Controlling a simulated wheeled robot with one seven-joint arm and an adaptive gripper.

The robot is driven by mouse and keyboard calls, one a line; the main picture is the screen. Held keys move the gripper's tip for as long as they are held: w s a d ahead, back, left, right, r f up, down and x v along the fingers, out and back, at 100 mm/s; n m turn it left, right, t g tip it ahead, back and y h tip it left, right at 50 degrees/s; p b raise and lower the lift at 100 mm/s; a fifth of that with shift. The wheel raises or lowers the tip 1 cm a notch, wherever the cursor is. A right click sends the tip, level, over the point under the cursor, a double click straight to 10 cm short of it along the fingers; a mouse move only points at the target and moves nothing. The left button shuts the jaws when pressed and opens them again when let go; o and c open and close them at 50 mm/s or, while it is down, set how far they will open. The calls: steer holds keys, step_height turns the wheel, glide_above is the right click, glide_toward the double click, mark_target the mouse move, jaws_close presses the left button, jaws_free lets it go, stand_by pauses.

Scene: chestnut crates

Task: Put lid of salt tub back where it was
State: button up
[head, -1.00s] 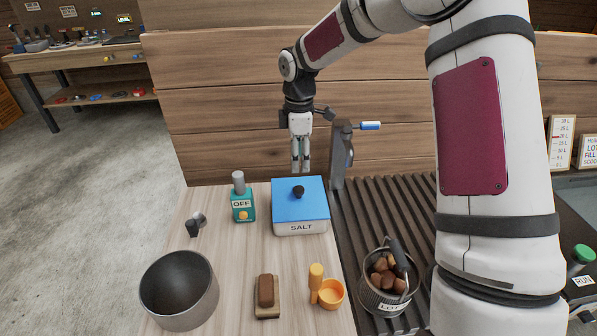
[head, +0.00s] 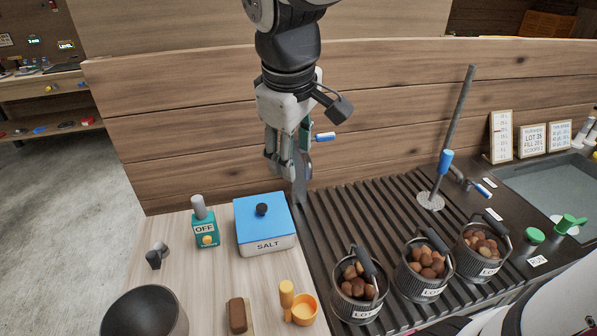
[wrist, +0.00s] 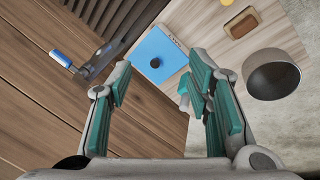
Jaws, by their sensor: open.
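The salt tub (head: 268,247) is a white box marked SALT on the wooden worktop. Its blue lid (head: 246,226) with a black knob (head: 262,209) lies on top, covering the opening, and looks square with the tub. In the wrist view the lid (wrist: 170,48) and knob (wrist: 155,63) show beyond the fingers. My gripper (head: 285,168) is open and empty, above and behind the tub, fingers pointing down, apart from the lid. In the wrist view my gripper (wrist: 160,68) shows its teal pads spread wide.
A teal OFF device (head: 207,230) stands left of the tub. A dark pot (head: 145,318), brown brush (head: 238,316) and orange scoop (head: 303,308) are in front. Buckets of chestnuts (head: 357,307) stand on the slatted rack at right. A wooden wall (head: 180,130) rises behind.

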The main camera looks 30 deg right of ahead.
steer(key=s+m+t+y, duration=0.1)
steer(key=s+m, duration=0.5)
steer(key=s, duration=0.7)
steer(key=shift+a+t+y, duration=0.15)
steer(key=shift+t+y, duration=0.25)
steer(key=shift+t, duration=0.2)
steer(key=shift+c, duration=0.6)
